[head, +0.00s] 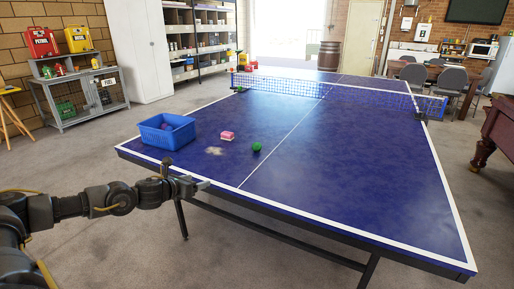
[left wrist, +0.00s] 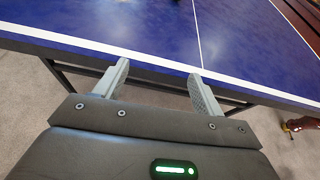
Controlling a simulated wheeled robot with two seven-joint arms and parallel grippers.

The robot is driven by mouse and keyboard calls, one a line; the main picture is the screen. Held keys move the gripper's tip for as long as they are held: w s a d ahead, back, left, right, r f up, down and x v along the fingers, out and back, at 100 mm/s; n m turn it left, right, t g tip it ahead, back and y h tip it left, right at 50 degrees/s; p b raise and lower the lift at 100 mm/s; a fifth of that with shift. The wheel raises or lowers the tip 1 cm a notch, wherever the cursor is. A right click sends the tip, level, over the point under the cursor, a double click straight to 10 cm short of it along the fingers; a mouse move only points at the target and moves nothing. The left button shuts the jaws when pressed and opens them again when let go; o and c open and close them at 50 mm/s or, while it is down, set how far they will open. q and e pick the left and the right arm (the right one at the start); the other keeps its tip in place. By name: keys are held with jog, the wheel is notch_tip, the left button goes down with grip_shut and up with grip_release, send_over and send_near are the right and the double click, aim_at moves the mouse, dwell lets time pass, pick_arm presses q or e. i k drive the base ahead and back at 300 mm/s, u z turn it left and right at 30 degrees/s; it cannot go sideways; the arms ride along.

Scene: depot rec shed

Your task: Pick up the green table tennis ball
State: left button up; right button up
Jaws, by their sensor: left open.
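The table's white-edged border shows just beyond the fingertips. A dark bit at that view's top edge is too cut off to identify. My right gripper is not in view.
A blue basket (head: 167,131) stands at the table's left edge. A pink block (head: 227,135) and a pale patch (head: 215,151) lie between it and the ball. The net (head: 300,87) crosses farther back. The table's near right half is clear.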

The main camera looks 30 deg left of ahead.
aim_at(256, 147)
jog(key=z, duration=0.05)
jog(key=i, duration=0.95)
jog(key=u, duration=0.05)
